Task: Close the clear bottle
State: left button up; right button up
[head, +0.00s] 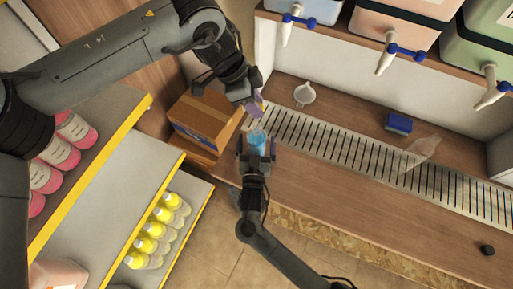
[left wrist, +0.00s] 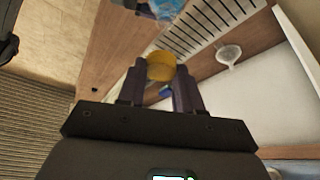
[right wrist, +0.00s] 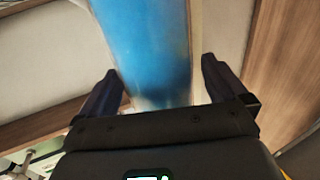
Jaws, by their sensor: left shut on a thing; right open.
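A clear bottle with blue in it (head: 257,139) stands at the left end of the counter; its blue side fills the middle of the right wrist view (right wrist: 152,50). My right gripper (head: 257,150) is open, with one finger on each side of this bottle. My left gripper (head: 257,105) is shut on a yellow cap (left wrist: 161,66), held above and slightly behind the bottle in the head view. The cap is apart from the bottle in the left wrist view. The bottle's mouth is hard to make out.
A second clear bottle (head: 422,151) lies by the metal drain grate (head: 350,150). A white funnel (head: 304,94), a blue sponge (head: 399,123) and a black cap (head: 487,250) are on the counter. A cardboard box (head: 205,118) stands left of the grippers. Drums with taps line the shelf above.

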jog(key=shift+w, duration=0.7)
jog(key=c, duration=1.5)
pick_arm(q)
send_over(260, 127)
jog(key=a, duration=0.2)
jog(key=shift+w+d+f, duration=0.1)
jog(key=shift+d+f, duration=0.05)
jog(key=shift+f, duration=1.1)
jog(key=shift+w+d+f, duration=0.1)
jog(key=shift+f, duration=1.15)
jog(key=shift+f, duration=0.1)
jog(key=shift+f, duration=0.8)
jog(key=shift+f, duration=0.55)
